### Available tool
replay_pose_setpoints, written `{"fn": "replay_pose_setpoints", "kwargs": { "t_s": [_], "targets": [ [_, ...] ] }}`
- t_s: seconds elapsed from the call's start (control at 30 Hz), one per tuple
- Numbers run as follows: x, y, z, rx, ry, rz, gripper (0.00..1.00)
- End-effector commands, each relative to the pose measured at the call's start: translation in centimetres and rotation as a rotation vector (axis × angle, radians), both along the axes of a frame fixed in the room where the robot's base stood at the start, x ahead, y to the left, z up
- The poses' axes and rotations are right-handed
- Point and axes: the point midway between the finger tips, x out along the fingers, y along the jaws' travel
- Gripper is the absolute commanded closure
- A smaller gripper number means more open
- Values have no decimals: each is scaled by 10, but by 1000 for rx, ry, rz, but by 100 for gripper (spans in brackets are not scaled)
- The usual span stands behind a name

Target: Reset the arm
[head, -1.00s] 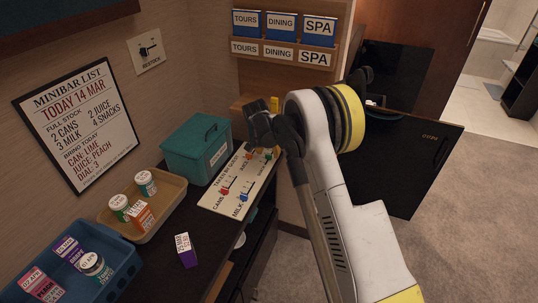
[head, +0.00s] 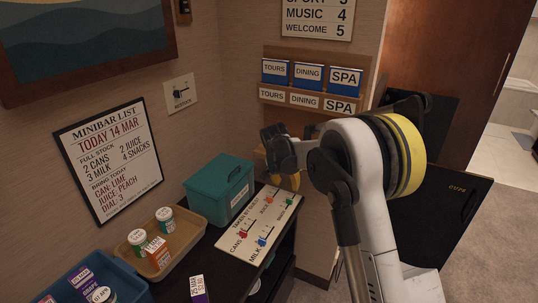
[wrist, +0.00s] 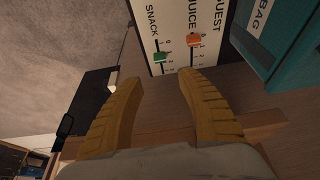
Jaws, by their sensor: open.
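My arm reaches up from the lower right in the head view. My gripper (wrist: 160,85) shows two yellow ridged fingers in the wrist view, spread apart with nothing between them. In the head view the gripper (head: 289,181) is partly hidden by my own wrist and hangs by the far end of the slider board (head: 226,243). The board lies on the dark counter and has red, blue, orange and green sliders. The wrist view shows the green snack slider (wrist: 159,58) and the orange juice slider (wrist: 194,40) just beyond the fingertips, apart from them.
A teal box (head: 217,190) stands left of the board. A tan tray (head: 187,260) holds cans and a carton, and a blue tray (head: 131,290) is nearer. A purple-and-white carton (head: 198,289) stands on the counter. A wooden rack (head: 312,105) is on the wall; a dark open door (head: 445,215) is at right.

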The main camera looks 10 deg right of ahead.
Motion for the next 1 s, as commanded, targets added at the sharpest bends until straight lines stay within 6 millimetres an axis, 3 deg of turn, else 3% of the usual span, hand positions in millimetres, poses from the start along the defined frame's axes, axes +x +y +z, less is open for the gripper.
{"fn": "replay_pose_setpoints", "kwargs": {
  "t_s": [0.13,0.27,0.4,0.6,0.8,1.0],
  "targets": [
    [-12,-2,20,2,-4,24,55],
    [-46,-6,64,6,-18,90,55],
    [-101,-10,114,9,-42,185,55],
    [-190,-14,159,2,-84,316,55],
    [-283,-15,172,-17,-133,441,55],
    [-361,-13,156,-44,-183,550,55]
  ]
}}
